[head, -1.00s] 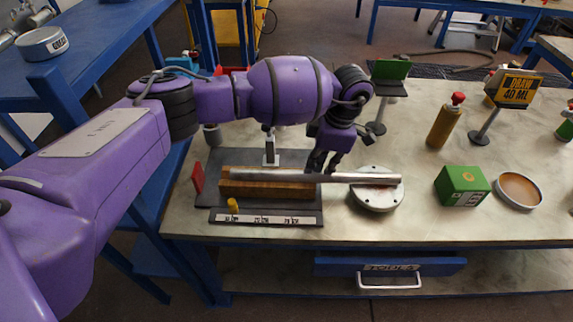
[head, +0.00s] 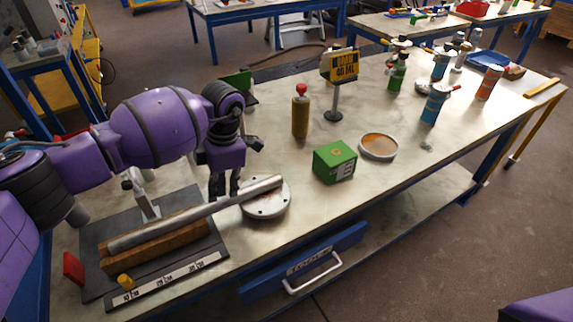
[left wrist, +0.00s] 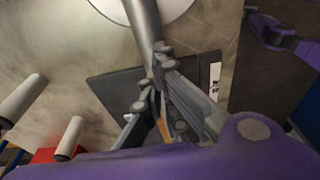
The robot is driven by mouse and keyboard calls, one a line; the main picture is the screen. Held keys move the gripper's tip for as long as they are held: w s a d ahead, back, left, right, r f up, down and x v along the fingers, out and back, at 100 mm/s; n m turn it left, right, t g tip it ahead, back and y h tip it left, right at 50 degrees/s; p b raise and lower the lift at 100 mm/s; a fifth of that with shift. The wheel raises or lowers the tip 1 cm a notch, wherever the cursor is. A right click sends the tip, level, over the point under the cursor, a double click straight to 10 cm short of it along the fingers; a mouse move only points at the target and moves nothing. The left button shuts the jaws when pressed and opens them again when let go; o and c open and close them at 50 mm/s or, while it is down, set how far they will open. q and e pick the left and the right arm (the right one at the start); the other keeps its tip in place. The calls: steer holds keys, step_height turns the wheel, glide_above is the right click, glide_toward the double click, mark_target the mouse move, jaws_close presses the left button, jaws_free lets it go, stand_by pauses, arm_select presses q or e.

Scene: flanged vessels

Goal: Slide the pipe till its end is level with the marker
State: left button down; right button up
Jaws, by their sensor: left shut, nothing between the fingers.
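The grey metal pipe (head: 190,215) lies along a wooden block (head: 160,246) on a dark base plate. Its right end overhangs the block and reaches over a round light flange (head: 268,198). A small yellow peg (head: 125,281), perhaps the marker, stands by the left end of a labelled scale strip (head: 168,281). My left gripper (head: 224,190) is shut and empty, pointing down at the pipe's far side. In the left wrist view its fingertips (left wrist: 153,76) are close beside the pipe (left wrist: 145,30); contact is unclear. My right gripper is not seen.
A red plate (head: 73,269) stands at the base plate's left end. A green box (head: 335,161), a shallow dish (head: 378,147), a brown bottle (head: 300,112) and a yellow sign (head: 340,66) stand to the right. The bench front beside the flange is clear.

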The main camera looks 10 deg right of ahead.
mark_target(255, 187)
arm_select(q)
steer(key=d+b, duration=0.1)
steer(key=d, duration=0.2)
steer(key=w+d+b, duration=0.1)
steer(key=d, duration=0.1)
steer(key=w+d, duration=0.1)
steer(key=d, duration=0.2)
steer(key=shift+w+d+f+b, duration=0.2)
steer(key=shift+d+f+b, duration=0.1)
steer(key=shift+b, duration=0.1)
steer(key=d+b, duration=0.1)
steer(key=d, duration=0.1)
steer(key=w+d+b, duration=0.1)
steer(key=d, duration=0.2)
steer(key=w+d+b, duration=0.1)
steer(key=d, duration=0.2)
steer(key=shift+w+r, duration=0.15)
steer(key=shift+w, duration=0.05)
steer(key=shift+w+d+r+b, duration=0.1)
steer(key=shift+w+d+b, duration=0.05)
steer(key=shift+d+b, duration=0.35)
steer(key=shift+w+d+r+b, duration=0.1)
steer(key=shift+w+d+b, duration=0.05)
steer(key=shift+d+b, duration=0.3)
